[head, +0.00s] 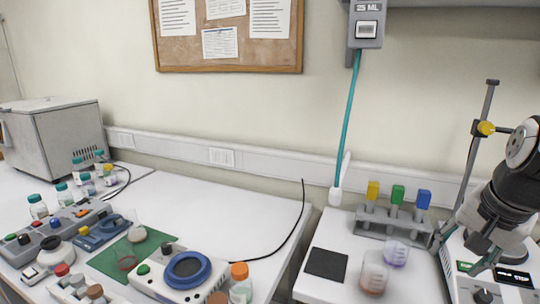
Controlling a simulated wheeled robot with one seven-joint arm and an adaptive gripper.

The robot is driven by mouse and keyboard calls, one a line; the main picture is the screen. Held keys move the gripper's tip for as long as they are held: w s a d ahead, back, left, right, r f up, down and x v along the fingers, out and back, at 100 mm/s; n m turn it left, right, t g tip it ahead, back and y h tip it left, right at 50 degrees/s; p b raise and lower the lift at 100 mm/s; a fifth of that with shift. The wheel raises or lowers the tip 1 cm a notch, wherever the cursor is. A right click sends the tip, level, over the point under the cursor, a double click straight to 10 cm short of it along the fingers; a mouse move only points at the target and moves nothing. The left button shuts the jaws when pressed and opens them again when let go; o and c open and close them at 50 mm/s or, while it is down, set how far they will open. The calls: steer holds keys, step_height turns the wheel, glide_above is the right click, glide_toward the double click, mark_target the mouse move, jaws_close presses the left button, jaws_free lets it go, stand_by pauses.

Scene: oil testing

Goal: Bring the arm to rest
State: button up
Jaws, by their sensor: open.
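My gripper (459,254) is at the right edge of the head view, on the end of my dark arm. It points down and to the left with its fingers spread, and I see nothing between them. It is over or in front of the white device with a small dark display (514,278) and a knob; I cannot tell whether it touches it. Part of the arm runs out of the picture on the right.
Left of my gripper are a grey rack (372,231) with yellow, green and blue-topped items, two glass beakers (374,272) and a black pad (326,264). A metal stand (488,110) with a yellow clamp rises behind. A teal hose (350,125) hangs from the dispenser (366,25).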

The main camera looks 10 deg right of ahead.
steer(key=s+a+r+n, duration=0.1)
steer(key=s+a+n, duration=0.1)
steer(key=a+n, duration=0.2)
steer(key=s+a+r+n+y, duration=0.1)
steer(key=s+a+n, duration=0.2)
steer(key=a, duration=0.6)
steer(key=s+a+r+n, duration=0.1)
steer(key=s+a+n, duration=0.2)
steer(key=a+n, duration=0.2)
steer(key=shift+a+n, duration=0.3)
steer(key=shift+a, duration=0.7)
steer(key=shift+s, duration=0.1)
